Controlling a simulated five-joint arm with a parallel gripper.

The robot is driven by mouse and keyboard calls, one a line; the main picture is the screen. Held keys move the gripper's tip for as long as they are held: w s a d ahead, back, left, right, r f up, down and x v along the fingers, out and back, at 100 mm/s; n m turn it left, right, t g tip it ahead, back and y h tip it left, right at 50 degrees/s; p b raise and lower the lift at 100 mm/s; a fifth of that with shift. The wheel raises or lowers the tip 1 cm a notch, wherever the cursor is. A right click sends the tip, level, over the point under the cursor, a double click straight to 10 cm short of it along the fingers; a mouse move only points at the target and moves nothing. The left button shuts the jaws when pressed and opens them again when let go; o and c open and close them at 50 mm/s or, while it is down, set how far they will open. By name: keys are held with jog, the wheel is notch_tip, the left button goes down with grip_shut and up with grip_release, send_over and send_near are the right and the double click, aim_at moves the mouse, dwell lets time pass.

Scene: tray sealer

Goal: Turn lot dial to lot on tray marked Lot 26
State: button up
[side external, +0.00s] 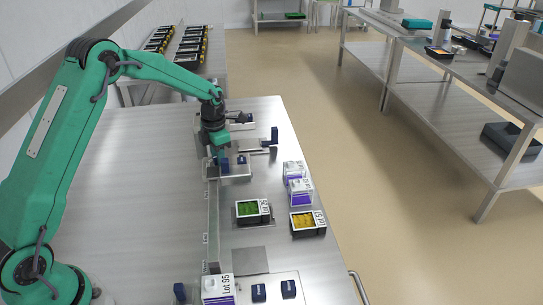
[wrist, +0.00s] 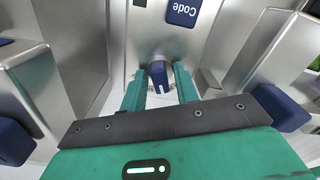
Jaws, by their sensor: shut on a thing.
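My gripper (wrist: 160,88) has its two teal fingers closed around a blue knob (wrist: 160,72) on a steel housing. In the side view my gripper (side external: 222,158) is at the steel machine on the table, and its fingertips and the knob are hard to make out. The knob's pointer and any lot numbers around it cannot be read. A tray with green contents (side external: 240,213) lies on the table in front of the machine. A black tray with yellow contents (side external: 311,232) lies to its right. Both have white labels, too small to read surely.
A blue plate reading "Code" (wrist: 183,12) is just beyond the knob. Steel housings with blue parts flank my gripper. Purple-and-white boxes (side external: 300,190) stand right of the machine. A box labelled "Lot 95" (side external: 218,288) stands at the front. The table's left side is clear.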

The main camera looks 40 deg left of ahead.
jog(key=o, duration=0.4)
jog(key=shift+r, duration=0.15)
jog(key=shift+r, duration=3.35)
